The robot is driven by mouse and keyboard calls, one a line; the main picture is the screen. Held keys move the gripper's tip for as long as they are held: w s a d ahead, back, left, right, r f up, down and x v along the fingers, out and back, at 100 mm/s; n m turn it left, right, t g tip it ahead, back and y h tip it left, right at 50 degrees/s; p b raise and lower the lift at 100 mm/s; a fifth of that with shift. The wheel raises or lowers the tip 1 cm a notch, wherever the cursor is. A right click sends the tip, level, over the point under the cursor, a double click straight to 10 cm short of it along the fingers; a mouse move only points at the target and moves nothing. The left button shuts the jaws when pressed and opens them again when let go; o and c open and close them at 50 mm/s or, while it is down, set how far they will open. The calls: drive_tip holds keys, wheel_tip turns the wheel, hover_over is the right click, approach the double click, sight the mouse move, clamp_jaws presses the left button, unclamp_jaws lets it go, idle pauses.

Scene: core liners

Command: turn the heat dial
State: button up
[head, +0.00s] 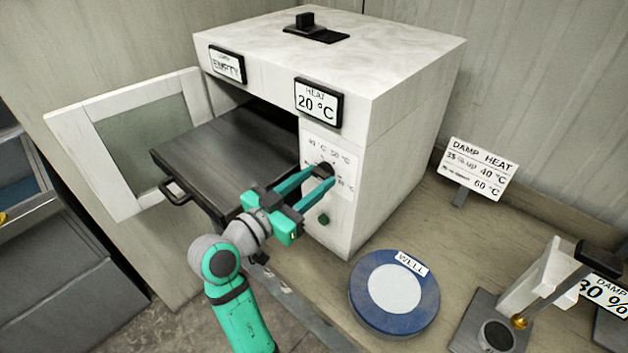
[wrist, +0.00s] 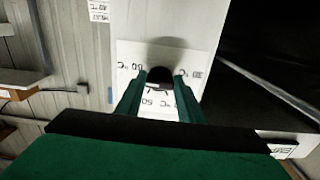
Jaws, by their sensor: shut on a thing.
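The heat dial (head: 323,170) is a small black knob on the white panel at the oven's front right. Temperature marks ring it on the panel. My gripper (head: 322,177) has its two green fingers on either side of the dial, shut on it. In the wrist view the black dial (wrist: 160,75) sits between the fingertips (wrist: 160,84), and the pointer's exact mark is hard to read. The heat display (head: 319,102) above reads 20 °C. The white oven (head: 400,130) stands on the bench.
The oven door (head: 75,135) is open at left, and a dark tray (head: 215,150) with a handle sticks out beside my arm. A green button (head: 323,219) lies below the dial. A blue-rimmed WELL disc (head: 360,313), a damp heat sign (head: 478,167) and a balance-like device (head: 540,280) stand at right.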

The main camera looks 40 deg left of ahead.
drive_tip(key=o, duration=1.1)
drive_tip(key=shift+c, duration=0.2)
drive_tip(key=shift+s, duration=0.1)
drive_tip(key=s, duration=1)
drive_tip(key=shift+s+a, duration=0.35)
drive_tip(key=shift+a, duration=0.1)
